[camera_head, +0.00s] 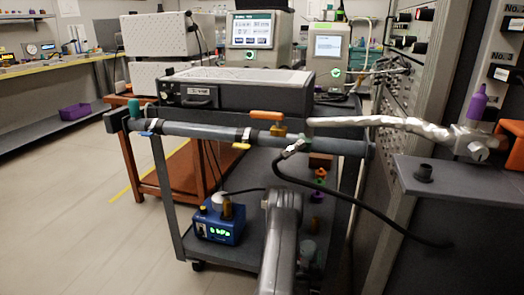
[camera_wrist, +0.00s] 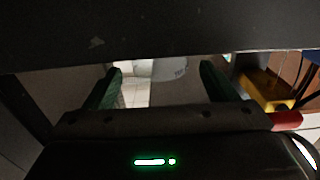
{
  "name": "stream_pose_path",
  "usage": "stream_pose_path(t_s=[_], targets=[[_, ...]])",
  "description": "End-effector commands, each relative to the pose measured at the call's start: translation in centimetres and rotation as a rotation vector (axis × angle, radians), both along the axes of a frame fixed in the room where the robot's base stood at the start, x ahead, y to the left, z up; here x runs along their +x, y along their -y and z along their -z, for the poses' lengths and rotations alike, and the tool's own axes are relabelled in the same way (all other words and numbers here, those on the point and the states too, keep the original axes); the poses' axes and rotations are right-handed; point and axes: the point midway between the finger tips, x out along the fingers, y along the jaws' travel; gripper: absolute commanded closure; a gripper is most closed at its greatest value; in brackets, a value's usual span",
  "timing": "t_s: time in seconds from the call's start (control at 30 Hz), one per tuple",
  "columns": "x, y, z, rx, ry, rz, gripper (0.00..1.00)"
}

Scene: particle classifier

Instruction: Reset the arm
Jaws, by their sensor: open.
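My gripper (camera_wrist: 161,69) shows in the wrist view with its two dark green fingers spread wide apart. It is open, and no object is seen clamped between the fingers. A pale grey rounded thing (camera_wrist: 170,67) shows beyond the gap; I cannot tell what it is or how far off. A dark flat surface (camera_wrist: 150,28) fills the top of the wrist view close to the fingers. In the head view my grey arm link (camera_head: 283,240) rises at the lower middle in front of the cart. My gripper cannot be made out there.
A grey cart (camera_head: 170,205) carries a dark instrument (camera_head: 240,92) and a horizontal pipe (camera_head: 190,131) with valves. A blue meter (camera_head: 217,222) sits on its lower shelf. A black hose (camera_head: 340,198) hangs at right, near a rack (camera_head: 405,110). Open floor (camera_head: 75,200) lies left.

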Motion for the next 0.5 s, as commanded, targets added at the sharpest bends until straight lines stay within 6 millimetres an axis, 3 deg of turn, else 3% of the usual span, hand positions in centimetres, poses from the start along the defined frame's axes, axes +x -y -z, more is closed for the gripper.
stream_pose_path(t_s=[0.17, 0.3, 0.5], targets=[[3.2, 0.9, 0.1, 0.000, 0.004, 0.001, 0.21], [2.9, 0.8, -1.7, 0.000, 0.000, 0.000, 0.21], [2.9, 0.8, -2.5, 0.000, -0.001, 0.000, 0.21]])
